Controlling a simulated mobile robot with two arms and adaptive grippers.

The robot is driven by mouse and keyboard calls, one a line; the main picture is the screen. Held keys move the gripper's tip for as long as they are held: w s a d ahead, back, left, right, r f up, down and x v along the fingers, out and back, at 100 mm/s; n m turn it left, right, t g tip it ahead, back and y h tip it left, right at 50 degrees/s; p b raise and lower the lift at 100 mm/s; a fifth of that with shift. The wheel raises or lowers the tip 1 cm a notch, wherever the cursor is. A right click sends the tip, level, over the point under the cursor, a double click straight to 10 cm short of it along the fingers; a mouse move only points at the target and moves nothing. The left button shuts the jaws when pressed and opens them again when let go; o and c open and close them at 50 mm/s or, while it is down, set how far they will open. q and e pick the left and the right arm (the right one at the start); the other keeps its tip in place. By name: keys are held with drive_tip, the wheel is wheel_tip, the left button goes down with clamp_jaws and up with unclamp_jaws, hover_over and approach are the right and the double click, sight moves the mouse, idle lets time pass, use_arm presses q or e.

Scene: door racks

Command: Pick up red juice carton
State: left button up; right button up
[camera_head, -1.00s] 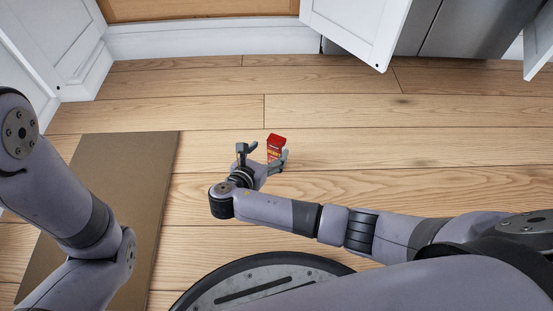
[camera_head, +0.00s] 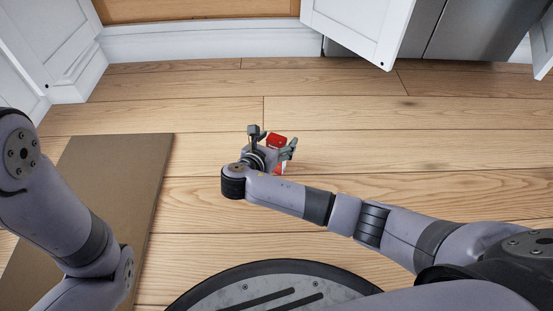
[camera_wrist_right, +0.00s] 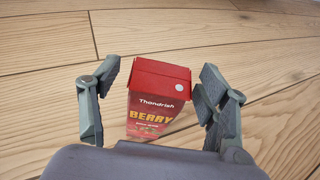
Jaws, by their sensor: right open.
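The red juice carton (camera_head: 277,140) stands upright on the wooden floor, partly hidden behind my right gripper in the head view. In the right wrist view the carton (camera_wrist_right: 157,100) shows its red top and a label reading "BERRY". My right gripper (camera_head: 273,139) is open, with one finger on each side of the carton; it also shows in the right wrist view (camera_wrist_right: 155,85). Gaps show between the fingers and the carton, and its lower part is hidden by the gripper's body. My left arm is at the left edge of the head view, but its gripper is out of view.
A flat brown board (camera_head: 112,185) lies on the floor at the left. White cabinet doors (camera_head: 362,28) stand open at the top right, beside a grey appliance (camera_head: 475,30). A white baseboard (camera_head: 210,42) runs along the back. The floor around the carton is clear.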

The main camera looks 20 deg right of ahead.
drive_tip(key=shift+r, duration=0.1)
drive_tip(key=shift+c, duration=0.3)
clamp_jaws()
idle(0.5)
